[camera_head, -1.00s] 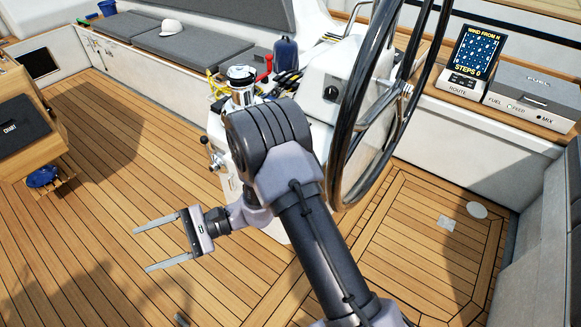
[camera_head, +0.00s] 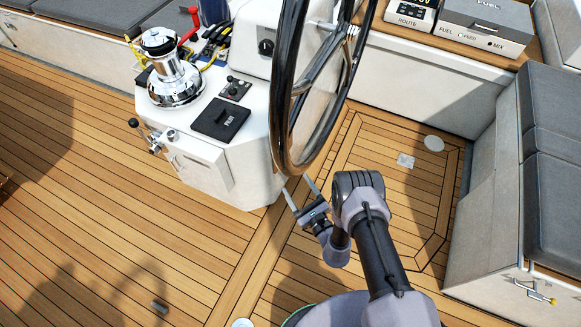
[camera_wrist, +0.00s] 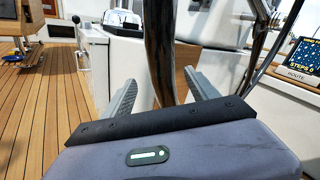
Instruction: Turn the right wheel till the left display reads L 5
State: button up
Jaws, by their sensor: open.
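A large dark steering wheel (camera_head: 279,95) with metal spokes stands upright at the white pedestal (camera_head: 255,165). It is the only wheel in view; I cannot tell whether it is the right one. My gripper (camera_head: 296,184) is open and empty at the bottom of its rim. In the wrist view the rim (camera_wrist: 159,50) runs down between the two fingers of my gripper (camera_wrist: 160,90), which are apart on either side. I cannot tell how deep the rim sits between them. No display with an L reading is visible.
A chrome winch (camera_head: 172,75), a black lidded panel (camera_head: 218,120) and a small lever (camera_head: 147,136) are on the pedestal. A grey cushioned bench (camera_head: 552,165) stands at right. A dark screen (camera_wrist: 298,52) shows STEPS in the wrist view.

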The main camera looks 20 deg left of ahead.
aim_at(289, 172)
jog(key=b+x, duration=0.3)
jog(key=x, duration=0.6)
jog(key=shift+w+a, duration=0.25)
jog(key=shift+w, duration=0.1)
jog(key=shift+c, duration=0.5)
grip_shut()
